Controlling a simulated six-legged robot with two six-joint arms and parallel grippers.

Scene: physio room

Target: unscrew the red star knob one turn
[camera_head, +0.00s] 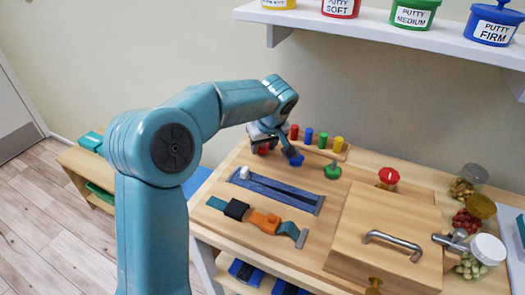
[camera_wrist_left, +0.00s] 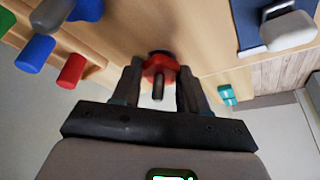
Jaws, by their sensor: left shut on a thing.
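The red star knob (camera_wrist_left: 153,66) is between the two fingers of my left gripper (camera_wrist_left: 157,90) in the left wrist view, with a dark threaded stud standing out of its middle. The fingers are shut on its sides. In the head view the left gripper (camera_head: 268,138) is at the back left of the wooden board (camera_head: 236,219). Only a small red part of the knob (camera_head: 263,150) shows there under the gripper. My right gripper is not in view.
Beside the knob stand a blue knob (camera_head: 292,158), a green knob (camera_head: 332,171) and several coloured pegs (camera_head: 308,136). A wooden box with a handle (camera_head: 392,244) and jars stand right.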

